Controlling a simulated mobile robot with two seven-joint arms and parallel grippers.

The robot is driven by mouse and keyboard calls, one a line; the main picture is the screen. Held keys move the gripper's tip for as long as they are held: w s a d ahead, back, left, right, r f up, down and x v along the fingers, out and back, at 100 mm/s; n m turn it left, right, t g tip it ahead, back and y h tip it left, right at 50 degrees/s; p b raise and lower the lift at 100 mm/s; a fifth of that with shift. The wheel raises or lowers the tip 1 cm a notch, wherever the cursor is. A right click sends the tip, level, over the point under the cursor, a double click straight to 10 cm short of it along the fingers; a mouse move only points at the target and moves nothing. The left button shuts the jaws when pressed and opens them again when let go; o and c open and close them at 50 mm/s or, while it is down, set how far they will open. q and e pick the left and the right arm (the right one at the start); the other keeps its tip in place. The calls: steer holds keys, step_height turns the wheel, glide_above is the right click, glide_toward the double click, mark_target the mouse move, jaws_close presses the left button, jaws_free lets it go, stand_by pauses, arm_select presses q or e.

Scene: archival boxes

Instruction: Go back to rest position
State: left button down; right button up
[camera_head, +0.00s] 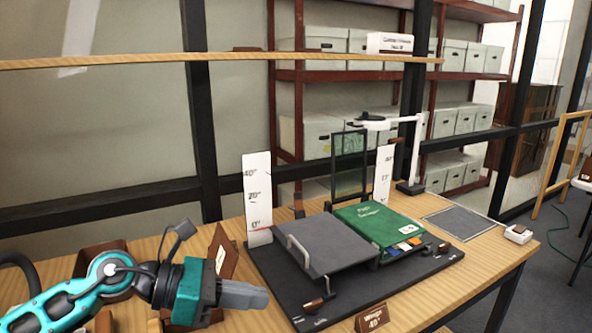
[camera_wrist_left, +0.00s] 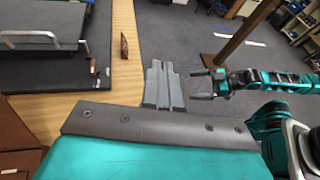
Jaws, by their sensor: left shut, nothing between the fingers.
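My left gripper (camera_head: 243,296) is above the near left part of the wooden table (camera_head: 410,305) in the head view. Its grey fingers are together and hold nothing. It points right, in front of a black board (camera_head: 290,300) that carries a grey platform and a green book.
The grey platform (camera_head: 335,248) with a handle and the green book (camera_head: 381,226) stand close to the left gripper's right. White scale cards (camera_head: 258,190) stand upright behind. A small sign (camera_head: 371,318) sits at the front edge. Shelves with boxes are beyond.

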arm_select(q)
step_height(320, 180, up, 7)
steer(key=w+n+t+h, duration=0.1)
steer(key=n+t+h, duration=0.1)
steer(key=n+t, duration=1.25)
steer(key=s+a+f+n+g+y, duration=0.3)
steer(key=a+f+n+y, duration=0.4)
steer(key=n, duration=0.7)
steer(key=s+a+f+n+g+y, duration=0.2)
steer(key=s+a+f+n+y, duration=0.25)
steer(key=f+n+y, duration=0.75)
steer(key=s+f+n+g+h, duration=0.1)
steer(key=s+f+n+g, duration=0.15)
steer(key=s, duration=0.25)
steer(key=s+a+f+n+g+h, duration=0.1)
steer(key=s+f+n+g, duration=0.1)
steer(key=s+n+g, duration=0.3)
steer(key=s+f+n+g+h, duration=0.1)
steer(key=s+f+g, duration=0.15)
steer(key=s, duration=0.35)
steer(key=w+d+f+m+t+h, duration=0.1)
steer(key=w+d+f+t+h, duration=0.1)
steer(key=w+f+t, duration=0.5)
steer(key=shift+w+d+f+t, duration=0.15)
steer(key=shift+d+f+t, duration=0.3)
steer(key=shift+f, duration=0.5)
